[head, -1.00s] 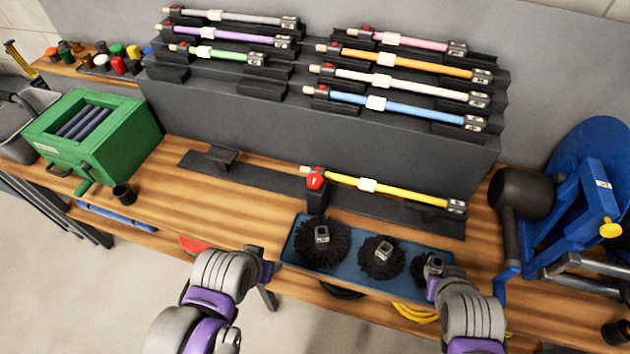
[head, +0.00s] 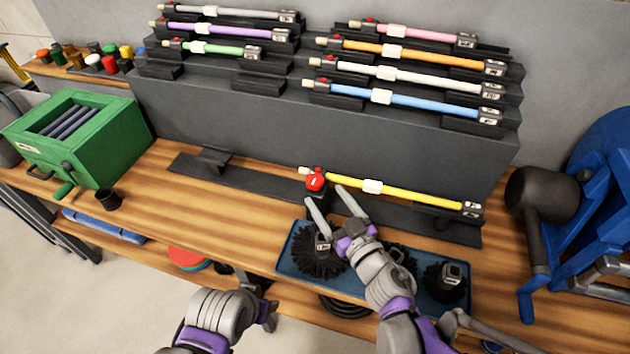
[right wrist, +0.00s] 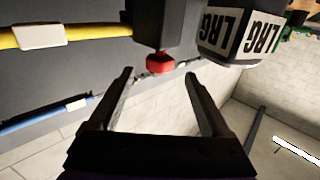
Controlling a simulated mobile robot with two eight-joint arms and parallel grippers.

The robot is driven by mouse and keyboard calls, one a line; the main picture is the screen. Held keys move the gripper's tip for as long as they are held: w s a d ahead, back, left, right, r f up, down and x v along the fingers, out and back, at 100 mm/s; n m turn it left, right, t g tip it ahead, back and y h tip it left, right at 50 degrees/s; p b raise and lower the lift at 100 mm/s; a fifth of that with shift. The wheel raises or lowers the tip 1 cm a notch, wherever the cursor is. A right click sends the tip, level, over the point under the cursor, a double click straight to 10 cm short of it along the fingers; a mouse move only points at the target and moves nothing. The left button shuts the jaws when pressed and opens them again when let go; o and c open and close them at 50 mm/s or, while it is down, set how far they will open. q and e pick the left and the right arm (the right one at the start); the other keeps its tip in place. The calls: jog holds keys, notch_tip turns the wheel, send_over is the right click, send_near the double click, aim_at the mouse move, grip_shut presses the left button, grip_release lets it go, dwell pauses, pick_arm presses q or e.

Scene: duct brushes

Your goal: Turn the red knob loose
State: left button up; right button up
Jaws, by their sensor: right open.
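The red knob (head: 316,181) sits on a black block at the left end of the yellow rod (head: 415,195), which lies on a black rail. In the right wrist view the red knob (right wrist: 160,64) appears between and just beyond the fingertips. My right gripper (head: 326,194) is open and empty, its fingers reaching toward the knob above the blue tray. No grip on the knob shows. My left gripper (head: 258,294) hangs low in front of the bench edge, and its jaw opening is unclear.
The blue tray (head: 289,262) holds black brushes below my right arm. A labelled LRG block (right wrist: 236,32) is close to the right finger in the wrist view. Racked rods, including a blue one (head: 425,103), stand behind. A green box (head: 112,150) is left. The bench's left-middle is mostly clear.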

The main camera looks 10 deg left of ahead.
aim_at(319, 187)
jog(key=x, duration=0.6)
jog(key=shift+w+a, duration=0.2)
jog(key=shift+w, duration=0.1)
